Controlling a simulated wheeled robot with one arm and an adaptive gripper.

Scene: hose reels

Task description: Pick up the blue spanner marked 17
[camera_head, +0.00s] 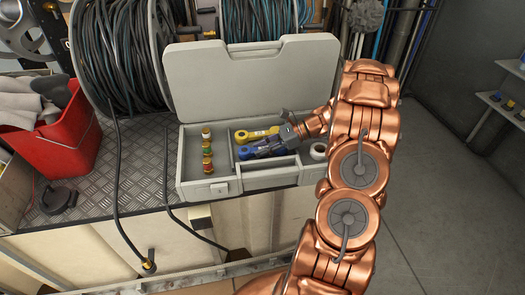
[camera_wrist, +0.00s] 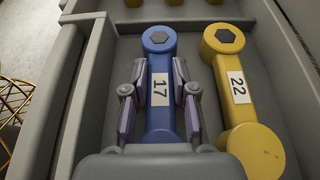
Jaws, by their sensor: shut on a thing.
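The blue spanner (camera_wrist: 159,77) lies in a compartment of the grey toolbox, with a white label reading 17 in the wrist view. Its ring end also shows in the head view (camera_head: 244,153). My gripper (camera_wrist: 160,92) has a finger on each side of the spanner's shaft at the label, and is shut on it. The spanner appears to be still down in the compartment; I cannot tell whether it touches the floor. In the head view my gripper (camera_head: 266,149) hides part of it. A yellow spanner (camera_wrist: 240,95) marked 22 lies just to its right in the wrist view.
The open toolbox (camera_head: 210,189) stands on a metal-plated bench, its lid (camera_head: 250,75) raised behind. Several small fittings (camera_head: 207,150) sit in its left compartment. A low divider (camera_head: 270,170) fronts the spanners. A red bucket (camera_head: 65,135) and hose reels stand to the left and behind.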

